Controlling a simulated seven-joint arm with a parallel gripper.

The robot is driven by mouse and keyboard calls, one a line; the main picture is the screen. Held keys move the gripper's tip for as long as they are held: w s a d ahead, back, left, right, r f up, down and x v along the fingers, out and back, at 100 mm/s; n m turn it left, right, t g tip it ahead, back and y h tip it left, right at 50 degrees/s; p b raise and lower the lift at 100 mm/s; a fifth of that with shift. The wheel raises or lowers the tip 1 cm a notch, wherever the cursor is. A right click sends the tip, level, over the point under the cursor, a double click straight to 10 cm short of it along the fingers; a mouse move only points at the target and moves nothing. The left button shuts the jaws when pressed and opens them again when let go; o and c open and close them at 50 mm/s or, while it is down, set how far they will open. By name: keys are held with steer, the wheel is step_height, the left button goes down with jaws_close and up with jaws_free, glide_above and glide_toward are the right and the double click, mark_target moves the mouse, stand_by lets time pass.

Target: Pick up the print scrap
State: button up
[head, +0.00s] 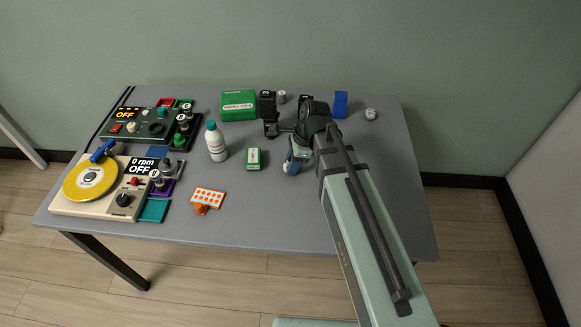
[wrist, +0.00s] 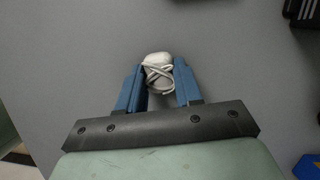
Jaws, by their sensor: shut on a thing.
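The print scrap (wrist: 158,73) is a small whitish lump with pale tangled strands. In the wrist view it sits between the two blue fingers of my gripper (wrist: 158,78), which are shut on it. In the head view my gripper (head: 291,167) is low over the middle right of the grey table (head: 330,222). The scrap is hidden there behind the gripper and arm. I cannot tell whether the scrap touches the table.
Left of my gripper are a small green box (head: 253,158), a white bottle (head: 217,142) and an orange-dotted block (head: 208,198). Behind stand a large green box (head: 238,104) and a blue block (head: 340,104). Machines fill the table's left side. The front middle is clear.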

step_height(320, 180, up, 21)
steer(key=shift+m, duration=0.5)
steer(key=w+a, duration=0.3)
steer(key=w, duration=0.1)
steer(key=w+a, duration=0.3)
steer(key=w, duration=0.2)
steer(key=w+a, duration=0.3)
steer(key=w, duration=0.1)
steer(key=shift+w+r, duration=0.15)
steer(key=shift+w, duration=0.15)
steer(key=w+a+m, duration=0.1)
steer(key=w+a, duration=1.1)
steer(key=w, duration=0.1)
glide_above(236, 100)
steer(key=d, duration=0.1)
step_height(236, 100, down, 5)
steer(key=shift+t, duration=0.4)
steer(key=shift+w+f, duration=0.1)
steer(key=shift+f, duration=5.45)
steer(key=shift+f, duration=0.15)
